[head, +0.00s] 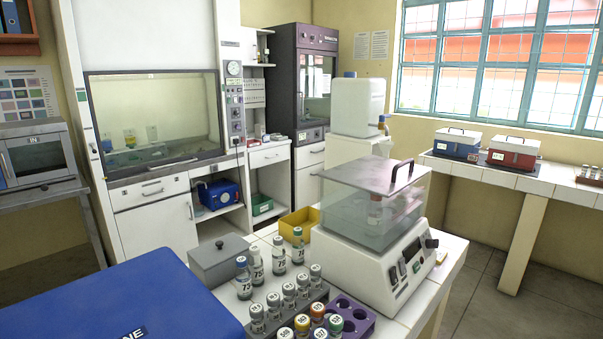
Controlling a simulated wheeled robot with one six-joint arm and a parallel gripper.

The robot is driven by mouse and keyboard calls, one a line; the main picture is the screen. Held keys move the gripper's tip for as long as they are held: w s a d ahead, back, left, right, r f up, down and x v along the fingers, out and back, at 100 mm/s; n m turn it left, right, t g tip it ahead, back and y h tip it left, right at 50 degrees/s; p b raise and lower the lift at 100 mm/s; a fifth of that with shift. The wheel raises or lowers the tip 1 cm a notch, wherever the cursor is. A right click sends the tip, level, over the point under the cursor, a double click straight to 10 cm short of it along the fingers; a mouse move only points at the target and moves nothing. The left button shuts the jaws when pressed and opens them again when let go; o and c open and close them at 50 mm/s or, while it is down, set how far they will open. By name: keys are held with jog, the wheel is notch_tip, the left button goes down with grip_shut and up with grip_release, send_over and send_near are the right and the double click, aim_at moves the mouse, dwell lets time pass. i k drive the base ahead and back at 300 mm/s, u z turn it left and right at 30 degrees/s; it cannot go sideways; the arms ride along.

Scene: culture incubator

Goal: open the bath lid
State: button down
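The bath (402,272) is a white unit with clear tank walls and a control panel, standing on the white tiled bench right of centre. Its lid (350,174) is a see-through panel that lies flat across the top, so the bath looks closed. A dark arched handle (402,170) stands up at the right side of the lid. A bottle shows dimly through the tank wall. My gripper is not in view, and nothing is seen touching the lid or handle.
Close in front of the bath stand several capped vials, a grey vial rack (318,293) and a purple rack (362,323). A grey lidded box (218,258) and yellow bin (292,226) are to its left. A large blue box (140,295) fills the front left. Floor is clear at right.

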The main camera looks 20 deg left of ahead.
aim_at(386, 177)
jog(key=u, duration=0.05)
jog(key=k, duration=1.25)
jog(key=z, duration=0.75)
jog(key=i, duration=1.1)
jog(key=u, duration=0.85)
jog(key=i, duration=1.15)
jog(key=u, duration=0.8)
